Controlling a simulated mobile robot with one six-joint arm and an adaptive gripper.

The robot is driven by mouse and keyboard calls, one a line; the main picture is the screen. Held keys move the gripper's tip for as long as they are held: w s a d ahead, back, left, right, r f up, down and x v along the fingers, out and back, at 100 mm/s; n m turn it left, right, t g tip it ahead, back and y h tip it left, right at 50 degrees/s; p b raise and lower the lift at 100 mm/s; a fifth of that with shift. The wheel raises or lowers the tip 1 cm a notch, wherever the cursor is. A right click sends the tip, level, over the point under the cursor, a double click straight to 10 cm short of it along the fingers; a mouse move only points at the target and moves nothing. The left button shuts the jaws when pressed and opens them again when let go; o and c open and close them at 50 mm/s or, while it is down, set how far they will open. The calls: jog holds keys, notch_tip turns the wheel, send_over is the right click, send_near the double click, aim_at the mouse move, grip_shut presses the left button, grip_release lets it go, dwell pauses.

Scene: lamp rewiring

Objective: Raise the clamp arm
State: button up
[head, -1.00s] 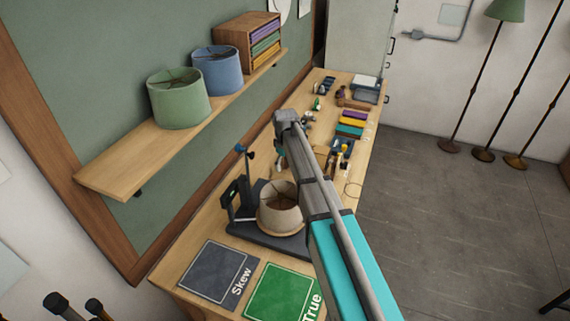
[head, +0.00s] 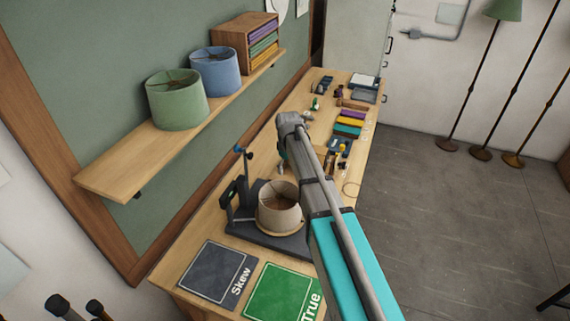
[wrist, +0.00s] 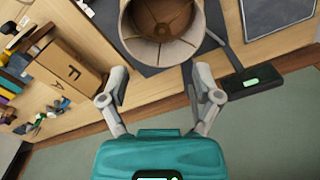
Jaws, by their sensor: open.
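A dark fixture stands on the bench with a beige lampshade (head: 281,207) on its base plate (head: 258,236). The shade also shows at the top of the wrist view (wrist: 162,25). A thin post with a blue-tipped arm (head: 243,155), seemingly the clamp arm, rises behind the shade at the left. My gripper (wrist: 160,92) is open in the wrist view, its two fingers apart, below the shade's rim in the picture. A dark bar (wrist: 188,75) shows beside the right finger; I cannot tell whether they touch. My arm hides most of the gripper in the head view.
A black box with a green display (wrist: 252,82) stands beside the shade. A grey Skew mat (head: 215,272) and a green True mat (head: 280,292) lie at the bench's near end. A wall shelf (head: 180,135) holds two shades. Small parts fill the far bench.

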jog(key=s+d+f+m+b, duration=0.2)
jog(key=s+d+f+b, duration=0.1)
jog(key=s+f+b, duration=0.3)
jog(key=shift+s+d+f, duration=0.15)
jog(key=shift+s+f, duration=0.3)
jog(key=shift+s, duration=0.4)
